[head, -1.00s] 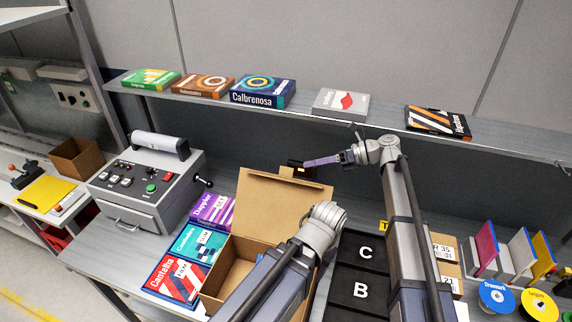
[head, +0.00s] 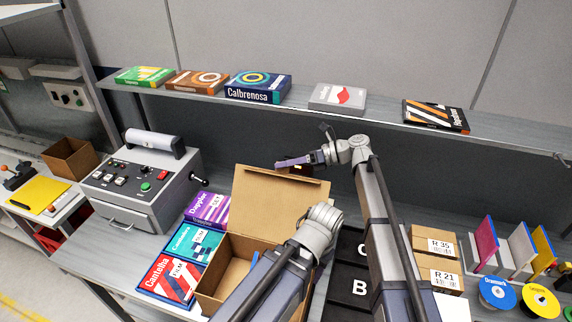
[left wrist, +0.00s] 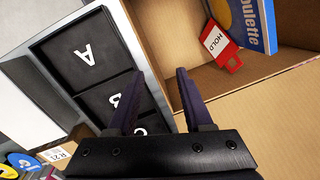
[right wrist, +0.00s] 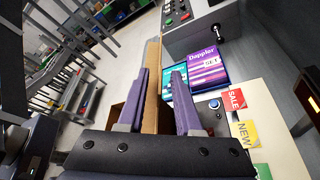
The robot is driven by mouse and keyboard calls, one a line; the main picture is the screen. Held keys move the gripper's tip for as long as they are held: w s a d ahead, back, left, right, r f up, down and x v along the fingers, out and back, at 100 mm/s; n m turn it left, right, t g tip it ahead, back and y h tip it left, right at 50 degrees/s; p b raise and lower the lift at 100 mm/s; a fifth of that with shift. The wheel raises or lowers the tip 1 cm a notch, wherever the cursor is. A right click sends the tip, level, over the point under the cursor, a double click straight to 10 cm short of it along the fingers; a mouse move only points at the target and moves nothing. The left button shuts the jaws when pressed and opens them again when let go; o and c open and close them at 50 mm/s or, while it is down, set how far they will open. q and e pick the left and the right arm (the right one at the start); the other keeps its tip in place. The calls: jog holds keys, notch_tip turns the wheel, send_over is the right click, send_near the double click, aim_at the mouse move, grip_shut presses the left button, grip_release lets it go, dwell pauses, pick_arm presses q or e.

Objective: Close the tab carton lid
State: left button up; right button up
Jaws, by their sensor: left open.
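The brown tab carton (head: 212,285) stands open on the bench, its lid (head: 275,205) raised at the back. In the left wrist view the carton's inside (left wrist: 290,75) holds a blue box (left wrist: 253,22) and a red HOLD tag (left wrist: 220,48). My left gripper (left wrist: 160,72) is open, its fingers over the carton's edge beside the black tray; my arm hides it in the head view. My right gripper (head: 280,163) is above and behind the lid's top edge. In the right wrist view its fingers (right wrist: 160,72) are apart, with the brown lid edge-on (right wrist: 151,95) appearing between them.
Boxes labelled Dappler (head: 208,209), a teal box (head: 193,243) and Cantelba (head: 170,278) lie left of the carton. A control console (head: 140,185) stands further left. The lettered black tray (head: 345,287) and small cartons (head: 433,242) are right. A shelf (head: 390,112) runs behind.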

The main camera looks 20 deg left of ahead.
grip_shut()
dwell(1.2)
